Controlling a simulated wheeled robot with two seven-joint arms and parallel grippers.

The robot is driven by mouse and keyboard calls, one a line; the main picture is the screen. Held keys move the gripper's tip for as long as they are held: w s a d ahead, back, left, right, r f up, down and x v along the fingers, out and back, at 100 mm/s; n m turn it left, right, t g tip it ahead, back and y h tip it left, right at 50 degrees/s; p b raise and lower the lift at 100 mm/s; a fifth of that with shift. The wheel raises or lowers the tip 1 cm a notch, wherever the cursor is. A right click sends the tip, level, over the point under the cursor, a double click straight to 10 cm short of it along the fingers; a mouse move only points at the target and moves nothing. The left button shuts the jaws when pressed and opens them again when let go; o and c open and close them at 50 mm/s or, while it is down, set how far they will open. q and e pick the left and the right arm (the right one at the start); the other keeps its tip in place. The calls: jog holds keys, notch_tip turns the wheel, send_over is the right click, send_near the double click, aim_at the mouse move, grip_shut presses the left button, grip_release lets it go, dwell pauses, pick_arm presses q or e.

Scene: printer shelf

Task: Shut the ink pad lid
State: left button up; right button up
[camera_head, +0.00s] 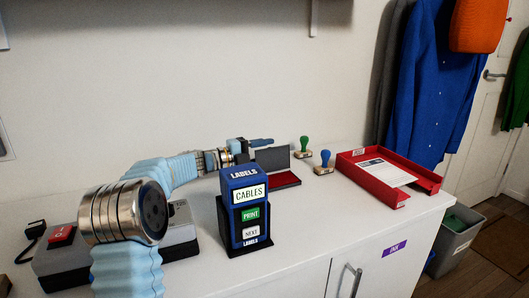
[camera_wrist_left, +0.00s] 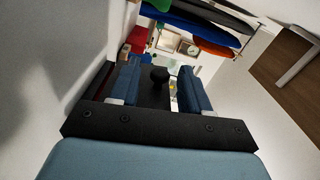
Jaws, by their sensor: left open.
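The ink pad (camera_head: 285,180) lies on the counter in the head view, its red pad showing. Its dark grey lid (camera_head: 272,159) stands raised, about upright, at the pad's back edge. My left gripper (camera_head: 263,142) is open, just behind and above the lid, with its blue fingers pointing right. In the left wrist view the left gripper's blue fingers (camera_wrist_left: 161,80) stand apart. A dark surface shows between them; I cannot tell whether it is the lid. Whether the fingers touch the lid is unclear. My right gripper is not in view.
Green (camera_head: 304,147) and blue (camera_head: 323,162) handled stamps stand right of the pad. A red tray (camera_head: 400,196) with papers is further right. A blue label box (camera_head: 243,205) stands in front left of the pad. The counter right of the box is clear.

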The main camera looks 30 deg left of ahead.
aim_at(270, 155)
pick_arm(q)
grip_shut()
jog(key=shift+s+d+r, duration=0.1)
dwell(0.3)
jog(key=shift+s+d+r+m+p, duration=0.2)
jog(key=shift+m+p, duration=0.2)
jog(key=shift+m, duration=0.3)
jog(key=shift+s+d+m, duration=0.2)
jog(key=shift+d+m, duration=0.05)
jog(key=shift+m, duration=0.35)
jog(key=shift+s+d+m, duration=0.4)
jog(key=shift+d+m, duration=0.05)
jog(key=shift+m, duration=0.65)
jog(key=shift+s+d+m, duration=0.35)
jog(key=shift+d+m, duration=0.05)
jog(key=shift+m, duration=0.7)
grip_release()
